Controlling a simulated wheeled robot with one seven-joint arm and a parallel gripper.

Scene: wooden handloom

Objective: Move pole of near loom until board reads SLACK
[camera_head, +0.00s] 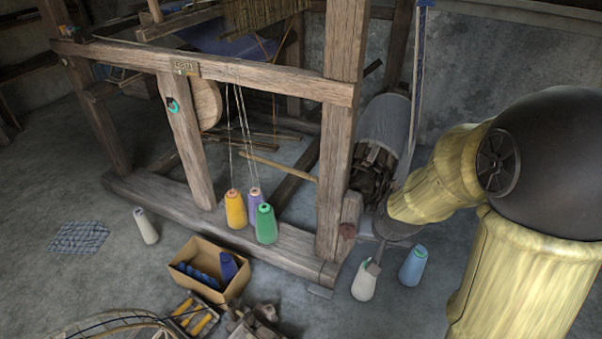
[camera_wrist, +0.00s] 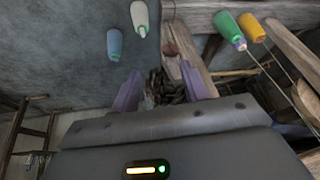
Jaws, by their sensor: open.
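The near loom (camera_head: 215,75) is a heavy wooden frame across the middle of the head view.
Yellow (camera_head: 235,209), purple and green cones stand on the lower beam, threads rising from them. White (camera_head: 364,283) and blue (camera_head: 412,266) cones stand right of the right post (camera_head: 340,130). A cardboard box (camera_head: 210,270) sits in front.

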